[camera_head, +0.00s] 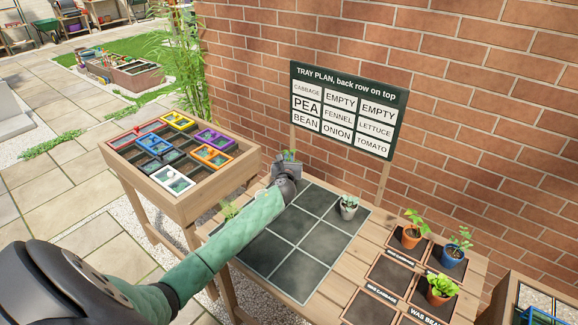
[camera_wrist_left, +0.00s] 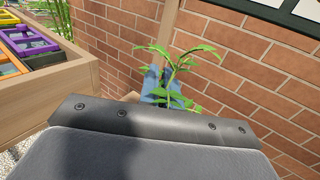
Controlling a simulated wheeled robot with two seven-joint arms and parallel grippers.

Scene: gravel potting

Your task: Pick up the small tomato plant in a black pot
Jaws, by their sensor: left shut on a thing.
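My left gripper (camera_head: 286,178) is at the back left corner of the dark grid tray (camera_head: 298,272), near the brick wall. It is shut on a small green leafy plant (camera_head: 289,155), which rises beyond the jaws in the left wrist view (camera_wrist_left: 178,68). A blue-grey part shows around the stem there; I cannot tell whether it is pot or finger. The pot is mostly hidden behind the gripper, so a black pot cannot be confirmed. My right gripper is not in view.
A tray plan sign (camera_head: 346,108) stands behind the table. A pale-potted plant (camera_head: 348,206) sits at the tray's back right. Plants in orange (camera_head: 411,238) and blue (camera_head: 452,259) pots stand at right, with a leafy green one (camera_head: 441,286). A wooden box of coloured frames (camera_head: 212,195) is at left.

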